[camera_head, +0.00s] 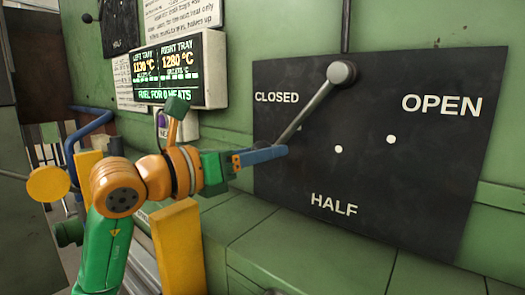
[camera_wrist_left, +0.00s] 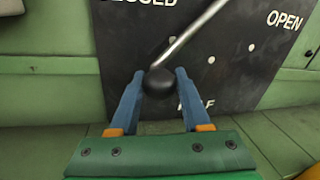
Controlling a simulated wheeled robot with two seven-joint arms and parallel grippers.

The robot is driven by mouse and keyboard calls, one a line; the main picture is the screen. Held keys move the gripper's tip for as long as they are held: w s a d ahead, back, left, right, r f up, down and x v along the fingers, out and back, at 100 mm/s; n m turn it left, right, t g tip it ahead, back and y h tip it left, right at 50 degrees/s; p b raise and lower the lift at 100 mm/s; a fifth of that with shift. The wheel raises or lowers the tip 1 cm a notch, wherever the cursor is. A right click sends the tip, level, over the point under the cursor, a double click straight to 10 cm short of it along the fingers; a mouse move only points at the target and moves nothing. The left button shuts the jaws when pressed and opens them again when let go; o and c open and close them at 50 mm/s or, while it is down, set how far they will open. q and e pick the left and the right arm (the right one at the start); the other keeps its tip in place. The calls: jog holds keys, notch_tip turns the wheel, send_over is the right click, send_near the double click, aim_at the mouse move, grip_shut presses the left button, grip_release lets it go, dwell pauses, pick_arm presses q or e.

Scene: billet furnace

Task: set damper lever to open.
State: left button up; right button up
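The damper lever (camera_head: 308,109) is a grey rod on a round pivot (camera_head: 341,73) at the top of a black plate (camera_head: 430,160) marked CLOSED, HALF and OPEN. It slants down to the left, below the word CLOSED. In the left wrist view its black knob (camera_wrist_left: 158,82) fills the gap between the fingertips of my left gripper (camera_wrist_left: 158,76), seemingly touching both. In the head view the blue fingers of my left gripper (camera_head: 283,150) are at the lever's lower end and hide the knob. My right gripper is not in view.
White dots (camera_head: 338,149) mark the plate. A green ledge (camera_head: 300,245) runs below it. A display box (camera_head: 180,72) hangs on the green wall to the left. The space in front of the plate, towards OPEN, is clear.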

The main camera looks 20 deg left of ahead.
pick_arm(q)
grip_shut()
jog(key=shift+r, duration=0.1)
dwell(0.9)
